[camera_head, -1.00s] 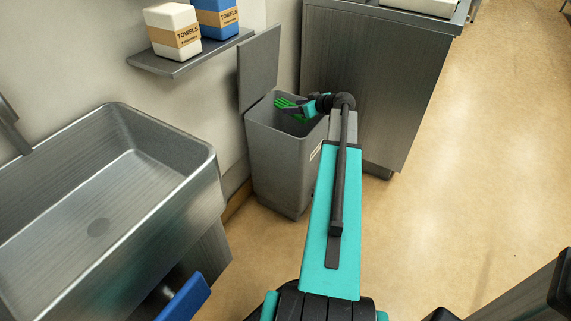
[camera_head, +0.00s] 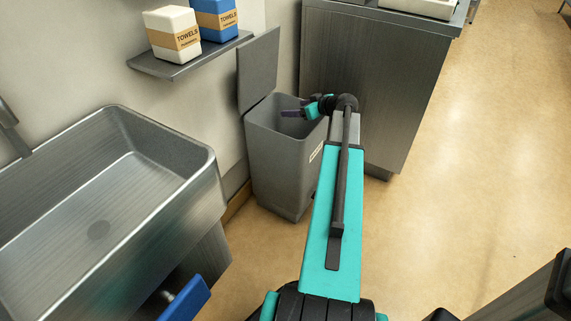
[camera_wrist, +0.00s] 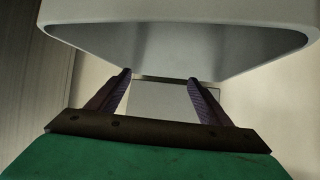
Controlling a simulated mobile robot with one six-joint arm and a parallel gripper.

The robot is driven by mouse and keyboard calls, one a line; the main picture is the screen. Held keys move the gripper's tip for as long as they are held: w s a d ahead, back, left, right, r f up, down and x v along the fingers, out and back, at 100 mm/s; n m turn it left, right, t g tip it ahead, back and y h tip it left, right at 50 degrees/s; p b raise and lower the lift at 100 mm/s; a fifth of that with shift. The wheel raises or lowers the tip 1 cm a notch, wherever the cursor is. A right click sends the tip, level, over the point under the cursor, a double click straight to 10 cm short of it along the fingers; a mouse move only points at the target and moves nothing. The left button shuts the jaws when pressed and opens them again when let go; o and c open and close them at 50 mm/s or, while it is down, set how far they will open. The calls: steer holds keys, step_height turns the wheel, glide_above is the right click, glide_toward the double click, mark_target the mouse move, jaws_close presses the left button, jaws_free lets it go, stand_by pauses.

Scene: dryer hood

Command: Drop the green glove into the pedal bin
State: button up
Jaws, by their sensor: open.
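The grey pedal bin (camera_head: 278,165) stands on the floor against the wall, its lid (camera_head: 259,69) raised upright at the back left. My gripper (camera_head: 285,112) is over the bin's open top, pointing left across it. In the wrist view my gripper (camera_wrist: 160,76) has its two dark fingers well apart with nothing between them. The green glove is not visible in either current view. The bin's lower interior is hidden by its front wall and my gripper.
A steel sink (camera_head: 110,185) is at the left. A shelf (camera_head: 190,58) with towel packs (camera_head: 173,34) hangs above, left of the lid. A steel cabinet (camera_head: 375,80) stands close to the right of the bin. The floor (camera_head: 480,160) at the right is clear.

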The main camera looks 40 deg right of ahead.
steer(key=p+v, duration=0.1)
steer(key=v, duration=1.1)
steer(key=shift+s+p, duration=0.2)
steer(key=shift+p, duration=0.1)
stand_by(0.3)
